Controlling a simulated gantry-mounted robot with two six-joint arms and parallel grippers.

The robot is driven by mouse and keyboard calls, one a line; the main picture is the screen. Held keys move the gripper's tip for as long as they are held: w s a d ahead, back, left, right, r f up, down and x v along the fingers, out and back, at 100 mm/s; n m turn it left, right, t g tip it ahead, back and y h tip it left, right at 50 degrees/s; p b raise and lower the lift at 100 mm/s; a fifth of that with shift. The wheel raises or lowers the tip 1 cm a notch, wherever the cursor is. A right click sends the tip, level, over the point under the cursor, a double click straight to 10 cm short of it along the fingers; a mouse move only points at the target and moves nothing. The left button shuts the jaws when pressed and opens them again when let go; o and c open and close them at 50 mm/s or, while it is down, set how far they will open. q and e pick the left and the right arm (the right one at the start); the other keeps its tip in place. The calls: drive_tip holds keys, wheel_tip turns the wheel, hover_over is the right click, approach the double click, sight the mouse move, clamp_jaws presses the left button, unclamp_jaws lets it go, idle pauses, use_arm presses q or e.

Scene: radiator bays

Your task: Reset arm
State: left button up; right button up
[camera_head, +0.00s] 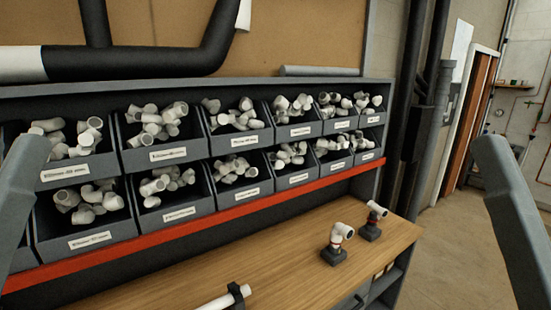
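Part of my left arm (15,200) shows as a grey link at the left edge. Part of my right arm (512,215) shows as a grey link at the right edge. Neither gripper's fingers are in the frame, so what they hold is hidden.
A wooden bench (290,260) carries two white pipe fittings on dark bases (334,252) (373,230) and a white pipe in a dark clamp (222,301). Behind it, two rows of labelled grey bins (170,155) hold white fittings above a red rail (225,216). Open floor (455,260) lies right.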

wheel_tip(320, 180, up, 14)
drive_tip(key=p, duration=1.1)
wheel_tip(320, 180, down, 57)
drive_tip(key=b, duration=5.6)
drive_tip(key=shift+b, duration=0.4)
